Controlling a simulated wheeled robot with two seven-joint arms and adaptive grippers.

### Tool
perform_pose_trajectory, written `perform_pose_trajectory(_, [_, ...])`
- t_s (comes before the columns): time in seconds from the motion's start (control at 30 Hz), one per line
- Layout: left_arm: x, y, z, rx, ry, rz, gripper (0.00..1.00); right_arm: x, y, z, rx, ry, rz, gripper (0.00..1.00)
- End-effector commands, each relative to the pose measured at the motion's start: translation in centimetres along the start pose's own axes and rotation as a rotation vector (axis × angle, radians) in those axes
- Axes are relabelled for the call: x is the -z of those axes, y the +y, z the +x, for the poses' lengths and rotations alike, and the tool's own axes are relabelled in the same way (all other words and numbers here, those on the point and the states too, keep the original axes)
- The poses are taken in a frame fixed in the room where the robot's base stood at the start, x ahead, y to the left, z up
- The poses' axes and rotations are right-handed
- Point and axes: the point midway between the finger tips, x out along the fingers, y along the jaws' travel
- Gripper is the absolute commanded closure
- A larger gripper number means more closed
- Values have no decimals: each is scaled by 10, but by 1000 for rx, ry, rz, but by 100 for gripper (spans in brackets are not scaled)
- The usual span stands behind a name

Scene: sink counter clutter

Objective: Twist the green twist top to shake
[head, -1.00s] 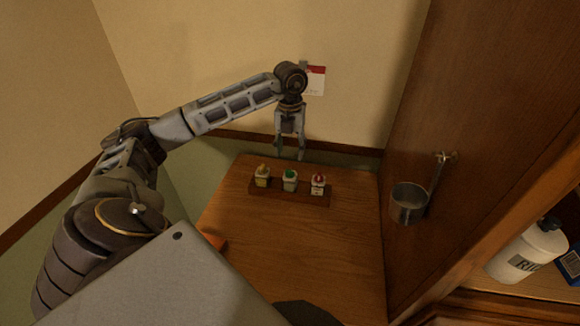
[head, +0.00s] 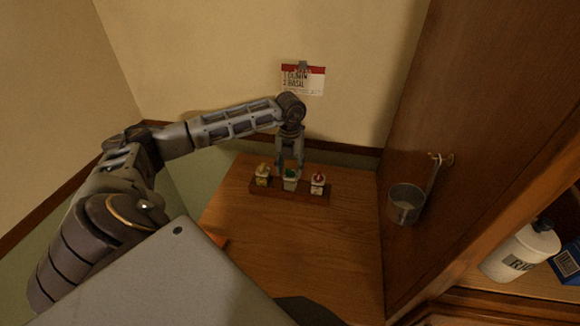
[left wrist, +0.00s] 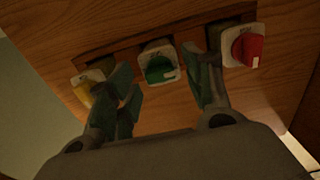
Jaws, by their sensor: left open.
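Three small jars with twist tops stand in a dark wooden rack (head: 300,199). The green twist top (head: 290,174) is on the middle jar; it also shows in the left wrist view (left wrist: 159,69). The yellow top (head: 263,169) is on the left jar and the red top (head: 318,178) on the right one. My left gripper (head: 289,170) points down over the middle jar, with its fingers apart and nothing held. In the left wrist view its fingertips (left wrist: 164,68) lie on either side of the green top; contact cannot be told. My right gripper is not in view.
The wooden counter (head: 290,240) is mostly clear in front of the rack. A metal ladle (head: 406,204) hangs on the wood panel at right. A white bottle (head: 522,250) and a blue box (head: 568,262) stand on a shelf. A card (head: 303,80) hangs on the wall.

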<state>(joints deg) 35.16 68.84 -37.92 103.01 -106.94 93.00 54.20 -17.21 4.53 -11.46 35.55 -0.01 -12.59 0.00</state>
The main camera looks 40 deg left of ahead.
Motion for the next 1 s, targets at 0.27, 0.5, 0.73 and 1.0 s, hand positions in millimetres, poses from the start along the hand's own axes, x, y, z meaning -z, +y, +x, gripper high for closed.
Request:
perform_pose_trajectory(0.27, [0,0,0,0,0,0,72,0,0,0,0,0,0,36])
perform_pose_trajectory(0.5, [0,0,0,0,0,0,95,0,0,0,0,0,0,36])
perform_pose_trajectory(0.73, [0,0,0,0,0,-17,95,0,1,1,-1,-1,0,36])
perform_pose_trajectory(1.0, [0,0,0,0,0,-40,95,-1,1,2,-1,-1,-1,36])
